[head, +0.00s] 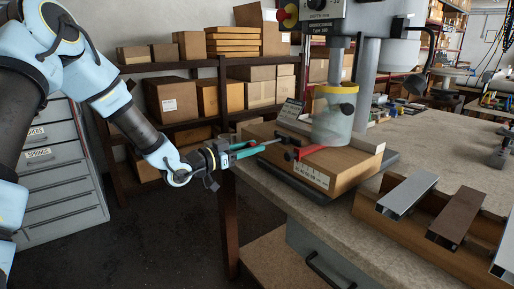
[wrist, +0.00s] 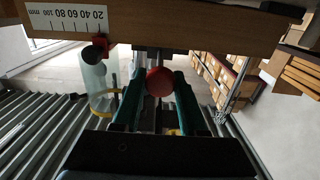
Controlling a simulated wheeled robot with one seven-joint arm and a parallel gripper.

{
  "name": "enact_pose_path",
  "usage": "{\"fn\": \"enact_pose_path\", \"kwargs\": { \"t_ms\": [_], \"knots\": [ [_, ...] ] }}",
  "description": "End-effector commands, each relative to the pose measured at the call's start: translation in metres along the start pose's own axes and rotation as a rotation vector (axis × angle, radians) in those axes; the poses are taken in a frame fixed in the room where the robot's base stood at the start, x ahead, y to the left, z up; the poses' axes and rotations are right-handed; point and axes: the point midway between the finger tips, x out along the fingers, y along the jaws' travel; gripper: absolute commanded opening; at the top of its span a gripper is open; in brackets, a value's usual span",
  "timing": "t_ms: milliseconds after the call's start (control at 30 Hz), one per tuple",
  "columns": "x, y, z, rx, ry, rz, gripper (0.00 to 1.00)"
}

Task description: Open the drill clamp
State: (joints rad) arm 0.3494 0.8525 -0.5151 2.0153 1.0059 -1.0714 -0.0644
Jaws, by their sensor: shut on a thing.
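My gripper (head: 246,150), with green fingers, is at the left end of the wooden drill fixture (head: 345,166). It is shut on the clamp lever (head: 271,141), a thin grey rod reaching toward the fixture. In the wrist view a round red knob (wrist: 160,82) sits between the green fingertips; the rod behind it is partly hidden. How far the clamp is open cannot be told.
The fixture stands on a bench (head: 290,205) under a grey drill press (head: 372,70). Cut metal profiles (head: 407,193) lie in a wooden holder at the right. Shelves with boxes (head: 205,97) stand behind. The floor left of the bench is clear.

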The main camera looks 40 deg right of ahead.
Motion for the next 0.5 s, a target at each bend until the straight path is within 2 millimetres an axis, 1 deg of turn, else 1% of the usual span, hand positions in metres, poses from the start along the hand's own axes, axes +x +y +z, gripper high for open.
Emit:
{"fn": "enact_pose_path", "kwargs": {
  "t_ms": [133, 167, 300, 400, 500],
  "knots": [
    [-0.0031, -0.0005, 0.0021, -0.002, -0.005, -0.001, 0.00],
    [-0.0032, -0.0005, 0.0022, -0.002, -0.005, -0.001, 0.45],
    [-0.0026, -0.0005, 0.0019, -0.002, -0.005, -0.001, 0.61],
    [-0.0021, -0.0003, 0.0017, -0.001, -0.004, -0.001, 0.70],
    [-0.0018, -0.0003, 0.0015, -0.001, -0.004, -0.001, 0.70]
  ]
}}
